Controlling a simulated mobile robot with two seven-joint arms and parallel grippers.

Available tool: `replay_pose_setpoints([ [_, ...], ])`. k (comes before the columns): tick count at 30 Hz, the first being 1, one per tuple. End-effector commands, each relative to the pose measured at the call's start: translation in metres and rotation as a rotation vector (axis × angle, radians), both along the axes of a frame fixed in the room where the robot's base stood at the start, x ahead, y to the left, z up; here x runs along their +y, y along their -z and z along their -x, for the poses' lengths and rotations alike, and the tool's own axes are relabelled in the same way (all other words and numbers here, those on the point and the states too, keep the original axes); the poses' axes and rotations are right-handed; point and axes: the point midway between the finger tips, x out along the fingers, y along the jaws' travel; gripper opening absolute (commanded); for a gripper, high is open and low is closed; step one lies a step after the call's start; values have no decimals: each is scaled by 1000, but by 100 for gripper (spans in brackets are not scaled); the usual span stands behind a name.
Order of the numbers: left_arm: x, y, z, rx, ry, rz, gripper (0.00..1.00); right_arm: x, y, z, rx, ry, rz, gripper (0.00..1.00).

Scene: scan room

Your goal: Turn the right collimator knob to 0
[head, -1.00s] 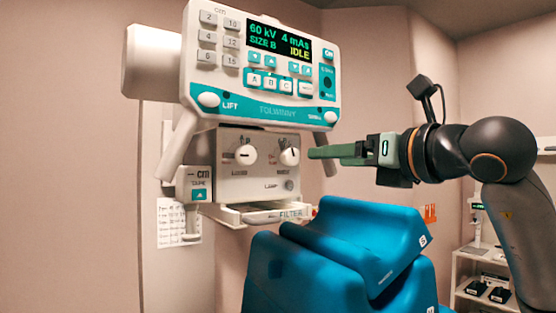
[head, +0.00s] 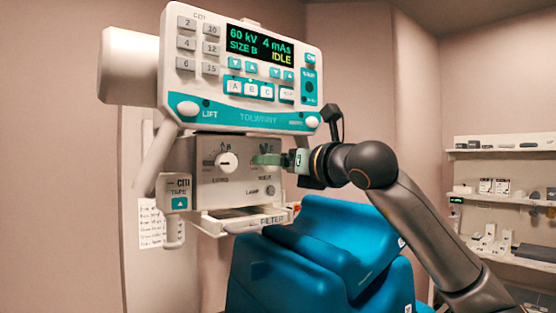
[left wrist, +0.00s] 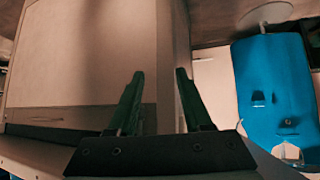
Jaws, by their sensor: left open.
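The collimator box (head: 205,192) hangs below the control panel (head: 242,118) in the head view. Its left knob (head: 227,162) is white and in plain sight. The right knob is hidden behind the green fingers of my right gripper (head: 262,160), which reach it from the right, in front of the box face. I cannot tell whether these fingers are closed on the knob or only beside it, and the knob's pointer is not visible. My left gripper (left wrist: 160,74) shows only in the left wrist view, with its two green fingers apart and nothing between them.
A lamp button (head: 270,190) and a filter drawer (head: 240,222) lie below the knobs. A blue padded support (head: 315,245) stands below and right of the box. A tape unit (head: 175,204) hangs at its left. White shelves (head: 505,145) stand at the far right.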

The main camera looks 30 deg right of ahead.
Motion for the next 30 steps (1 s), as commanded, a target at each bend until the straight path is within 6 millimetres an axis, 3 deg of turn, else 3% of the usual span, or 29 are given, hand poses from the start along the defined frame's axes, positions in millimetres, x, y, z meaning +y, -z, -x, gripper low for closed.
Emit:
replay_pose_setpoints([
  [7, 0, -1, -1, -2, 0, 0, 50, 0, 0, -1, 0, 0, 0, 74],
  [27, -1, -1, -2, -3, 1, 1, 50, 0, 0, 0, 0, 0, 0, 0],
  [30, -1, -2, -2, -3, 1, 1, 50, 0, 0, 0, 0, 1, 0, 0],
])
